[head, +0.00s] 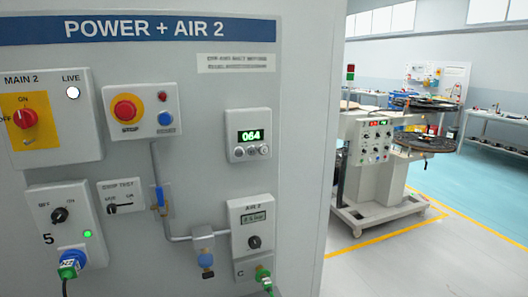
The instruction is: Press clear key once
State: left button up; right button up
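No key with a readable "clear" label shows in the head view. A small light-grey box (248,149) on the wall panel has a green lit display (253,135) that seems to read 064. Under the display is a row of small round grey buttons (252,151); their markings are too small to read. Further off, a rewind machine (369,150) has a control face with red lit displays (380,123) and several small knobs or keys, also too small to read. Neither of my grippers is in view.
The grey panel (300,110) headed POWER + AIR 2 fills the left. It carries the MAIN 2 switch (26,118), a red stop button (125,110), a blue button (165,118) and the AIR 2 box (252,226). Clear floor with yellow lines (380,240) lies right.

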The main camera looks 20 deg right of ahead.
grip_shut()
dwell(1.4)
